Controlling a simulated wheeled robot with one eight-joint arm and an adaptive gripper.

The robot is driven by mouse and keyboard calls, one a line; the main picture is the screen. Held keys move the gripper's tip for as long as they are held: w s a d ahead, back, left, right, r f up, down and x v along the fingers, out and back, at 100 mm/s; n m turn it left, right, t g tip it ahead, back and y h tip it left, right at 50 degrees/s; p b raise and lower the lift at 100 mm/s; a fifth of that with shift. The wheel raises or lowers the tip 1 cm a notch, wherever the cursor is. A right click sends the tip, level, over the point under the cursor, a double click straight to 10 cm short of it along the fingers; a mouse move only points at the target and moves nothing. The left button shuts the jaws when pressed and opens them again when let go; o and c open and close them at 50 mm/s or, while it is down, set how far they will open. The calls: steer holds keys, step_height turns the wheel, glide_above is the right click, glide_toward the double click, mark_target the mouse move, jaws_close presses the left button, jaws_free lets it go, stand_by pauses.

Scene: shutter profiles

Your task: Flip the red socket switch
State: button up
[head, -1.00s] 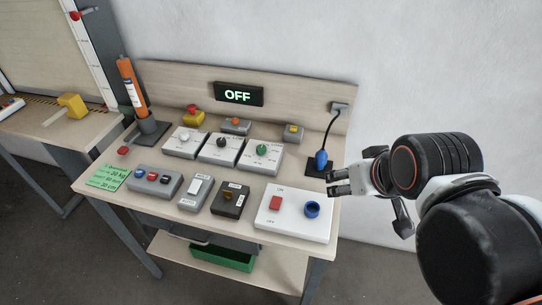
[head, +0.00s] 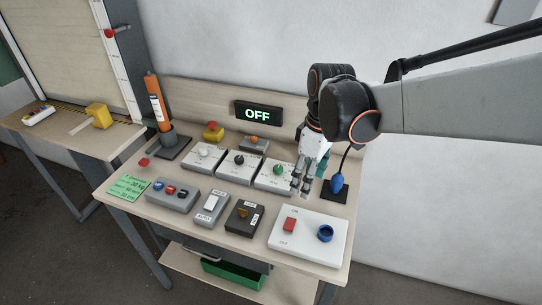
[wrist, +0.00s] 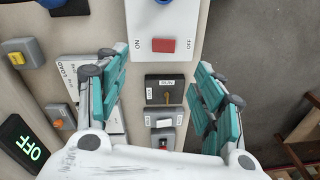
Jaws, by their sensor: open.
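The red socket switch (head: 290,225) is a red rocker on a white plate (head: 302,258), at the front right of the table. ON and OFF labels stand on either side of it, and a round blue socket (head: 325,233) sits to its right. My gripper (head: 301,189) points down, behind the plate and near the dial with the green knob (head: 278,171). It is open and empty, apart from the switch. In the wrist view, the red switch (wrist: 164,46) shows above the middle, between the lines of my open fingers (wrist: 162,68). Its exact tilt is hard to tell.
A dark box with an orange-brown key switch (head: 243,217) stands left of the plate. A blue plug (head: 337,183) with a cable stands behind it. A display (head: 259,113) on the backboard reads OFF. Several other control boxes fill the table's left and middle.

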step_height(320, 180, down, 3)
steer(key=w+a+n+g, duration=0.1)
steer(key=w+a+n, duration=0.1)
steer(key=b, duration=0.4)
glide_toward(290, 223)
steer(key=shift+n+g, duration=0.3)
steer(key=f, duration=0.7)
steer(key=shift+s+a+f, duration=0.3)
steer(key=shift+f, duration=0.1)
